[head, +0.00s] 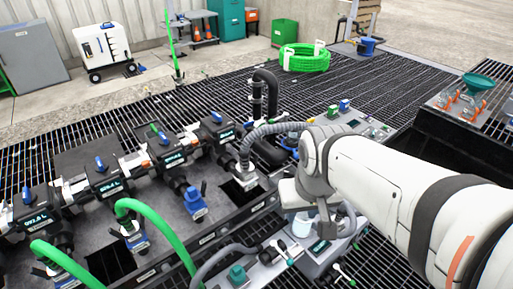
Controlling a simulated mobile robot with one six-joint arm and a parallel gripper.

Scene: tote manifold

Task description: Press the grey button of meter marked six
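Several dark meters with small lit displays stand in a slanting row on the grey manifold at left. They include a far-left meter (38,218), a second meter (112,187), a third meter (174,158) and a far meter (227,134). Blue-handled parts sit on or beside them. Their markings are too small to read surely, so I cannot tell which is marked six. No grey button can be made out. My gripper (322,226) points down, right of the row, above a grey box with a small display (320,247). Its fingertips are not clear.
Green hoses (160,222) arch over the manifold's front. A black pipe (267,82) and grey corrugated hose (270,131) rise between the row and my arm. A black bin (440,140) stands at right. Open floor grating (330,85) lies behind.

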